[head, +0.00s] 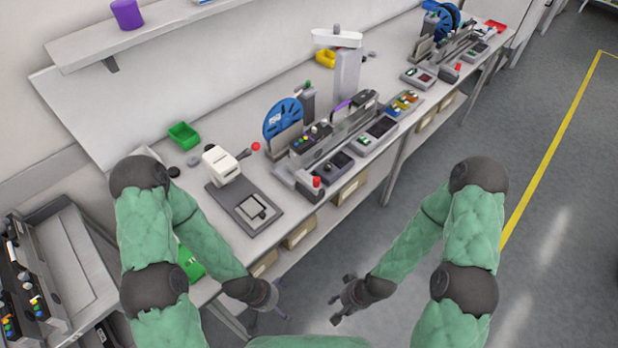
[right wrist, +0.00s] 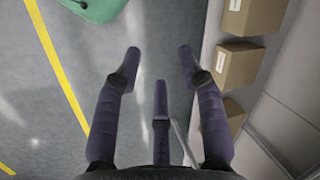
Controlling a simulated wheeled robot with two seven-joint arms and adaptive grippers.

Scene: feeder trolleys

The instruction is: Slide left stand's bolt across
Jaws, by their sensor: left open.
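A grey stand with a flat tray (head: 72,262) is at the lower left edge of the head view. A dark unit with coloured buttons (head: 22,285) is on its left side. I cannot make out a bolt on it, and I cannot tell whether this is the left stand. My left gripper (head: 281,300) is open and empty in front of the bench, well to the right of this stand. My right gripper (head: 341,300) is to its right, also over the floor. In the right wrist view its fingers (right wrist: 160,75) are spread with nothing between them.
A long white bench (head: 300,215) carries a white device on a dark plate (head: 248,206), a blue reel (head: 283,118), a feeder machine (head: 330,140) and a green bin (head: 184,135). Cardboard boxes (right wrist: 240,64) sit under it. Open floor with a yellow line (head: 550,155) lies right.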

